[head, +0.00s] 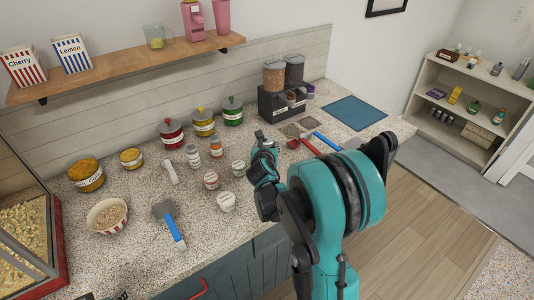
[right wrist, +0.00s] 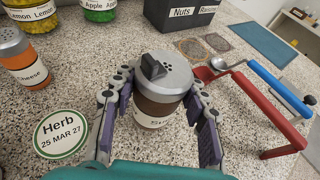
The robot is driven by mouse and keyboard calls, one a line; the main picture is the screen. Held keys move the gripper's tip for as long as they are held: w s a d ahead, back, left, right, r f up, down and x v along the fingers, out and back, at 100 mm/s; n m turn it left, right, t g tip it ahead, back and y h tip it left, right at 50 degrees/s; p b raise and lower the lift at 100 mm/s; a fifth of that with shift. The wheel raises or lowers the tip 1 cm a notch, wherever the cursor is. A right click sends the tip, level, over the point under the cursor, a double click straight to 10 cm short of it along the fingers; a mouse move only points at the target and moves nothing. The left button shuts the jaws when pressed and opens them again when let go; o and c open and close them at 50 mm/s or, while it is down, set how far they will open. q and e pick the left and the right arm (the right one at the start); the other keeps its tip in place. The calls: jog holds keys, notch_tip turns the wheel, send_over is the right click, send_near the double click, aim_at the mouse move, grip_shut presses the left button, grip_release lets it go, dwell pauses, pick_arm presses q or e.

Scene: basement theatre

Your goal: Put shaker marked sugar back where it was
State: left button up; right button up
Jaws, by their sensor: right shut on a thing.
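My right gripper (right wrist: 160,125) is shut around a shaker (right wrist: 165,75) with a grey perforated lid, a dark flip tab and a brown body. Its white label is mostly hidden; only the start, seemingly an "S", shows. The shaker looks upright; I cannot tell whether its base touches the counter. In the head view my right gripper (head: 264,168) is over the counter, and the arm hides most of the shaker.
An orange cheese shaker (right wrist: 24,62) stands to the left, and lidded jars (head: 203,122) stand behind. A red-handled scoop (right wrist: 255,110) and a blue-handled one (right wrist: 275,85) lie right of the gripper. A dispenser (head: 283,92) stands at the back. A blue mat (head: 356,112) is clear.

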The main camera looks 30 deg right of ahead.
notch_tip(320, 180, down, 3)
jog(key=shift+r+b, duration=0.15)
jog(key=shift+b, duration=0.25)
jog(key=o, duration=1.2)
